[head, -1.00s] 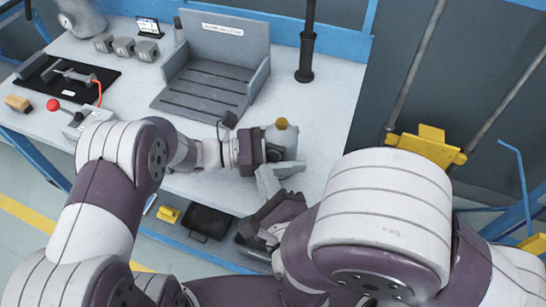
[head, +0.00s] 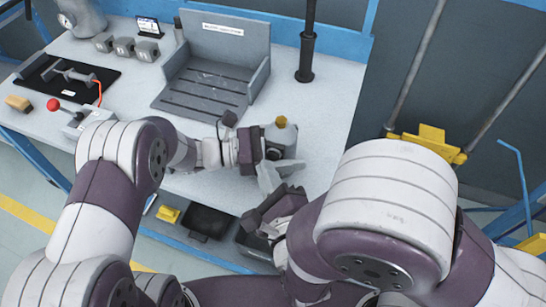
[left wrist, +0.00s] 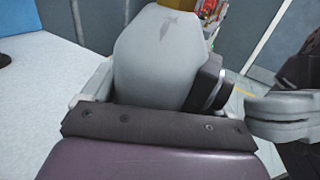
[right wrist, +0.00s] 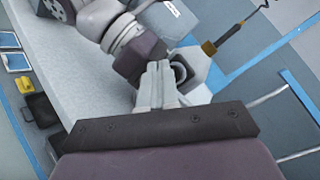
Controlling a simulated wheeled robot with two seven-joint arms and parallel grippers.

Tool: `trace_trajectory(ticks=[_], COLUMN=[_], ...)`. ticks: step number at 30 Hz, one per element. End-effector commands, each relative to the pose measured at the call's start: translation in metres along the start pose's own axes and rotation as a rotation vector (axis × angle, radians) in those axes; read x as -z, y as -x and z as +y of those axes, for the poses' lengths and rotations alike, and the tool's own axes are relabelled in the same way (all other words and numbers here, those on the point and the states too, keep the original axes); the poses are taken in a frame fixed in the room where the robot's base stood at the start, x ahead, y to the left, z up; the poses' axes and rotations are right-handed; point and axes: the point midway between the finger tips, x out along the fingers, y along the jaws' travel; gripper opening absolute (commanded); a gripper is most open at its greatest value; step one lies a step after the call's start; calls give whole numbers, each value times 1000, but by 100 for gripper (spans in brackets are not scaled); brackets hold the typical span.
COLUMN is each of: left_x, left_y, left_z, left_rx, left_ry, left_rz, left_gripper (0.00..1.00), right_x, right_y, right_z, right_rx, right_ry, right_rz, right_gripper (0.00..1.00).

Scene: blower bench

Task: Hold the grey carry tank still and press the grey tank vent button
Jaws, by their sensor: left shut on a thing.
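The grey carry tank (head: 283,137), with a yellow cap (head: 281,121), stands upright near the bench's front right. My left gripper (head: 268,152) is shut on the tank; in the left wrist view the tank (left wrist: 158,60) fills the space between its fingers. A dark round fitting (left wrist: 208,84), apparently the vent button, sticks out of the tank's side. It also shows in the right wrist view (right wrist: 181,71). My right gripper (head: 271,178) has its fingers together and points at that side. In the right wrist view its fingertips (right wrist: 160,66) are close to the fitting; contact cannot be told.
A grey slotted cradle (head: 205,85) stands behind the tank. A black post (head: 306,50) rises at the back right. A red-knobbed box (head: 80,120) and a black mat (head: 45,85) lie at the left. Bins (head: 207,222) sit below the bench front.

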Motion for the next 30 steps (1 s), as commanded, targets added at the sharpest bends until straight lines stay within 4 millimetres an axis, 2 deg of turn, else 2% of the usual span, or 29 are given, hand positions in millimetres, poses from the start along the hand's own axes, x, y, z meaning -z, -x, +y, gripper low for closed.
trace_trajectory(ticks=[1,30], left_x=[5,4], left_y=[-1,-2], left_z=[-10,-10], left_rx=[28,30], left_ry=[14,9], left_rz=[-1,-2], left_gripper=[33,33], right_x=[7,12], right_y=[-2,-9], right_z=[-1,-4], right_rx=[6,3], right_ry=[1,4], right_rz=[24,25], right_gripper=[0,0])
